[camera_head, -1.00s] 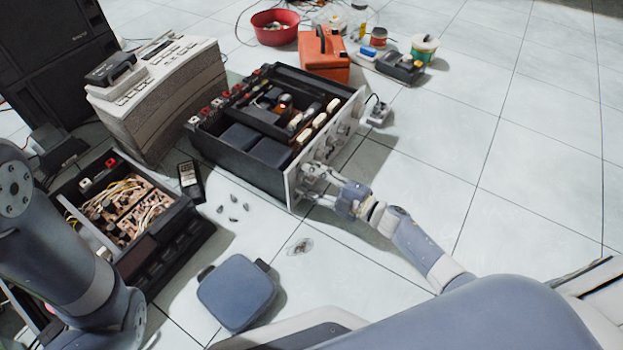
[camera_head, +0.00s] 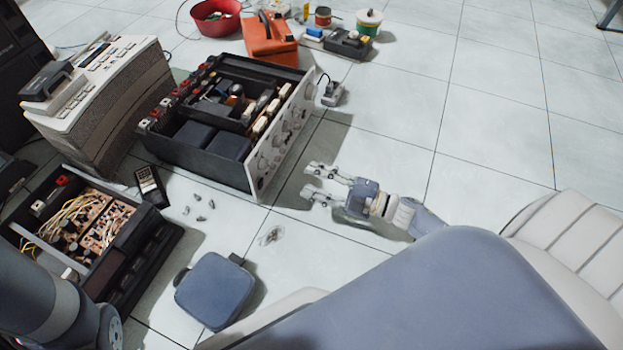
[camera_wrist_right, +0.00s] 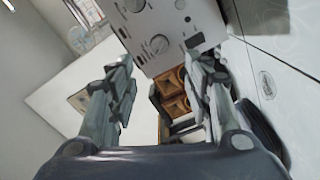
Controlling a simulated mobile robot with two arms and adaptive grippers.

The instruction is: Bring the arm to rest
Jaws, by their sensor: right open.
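My right gripper (camera_head: 316,182) is open and empty above the tiled floor. In the head view it is to the right of the front panel (camera_head: 283,140) of an opened amplifier (camera_head: 180,154), with a gap between them. In the right wrist view the two fingers of my right gripper (camera_wrist_right: 165,85) are apart. The amplifier's pale panel with its knobs (camera_wrist_right: 165,30) lies beyond them. My left arm shows at the lower left of the head view, but its gripper is out of the picture.
A small meter (camera_head: 150,186) and loose bits lie between. An orange toolbox (camera_head: 270,42) and a red bowl (camera_head: 215,18) stand behind. The floor at the right is clear.

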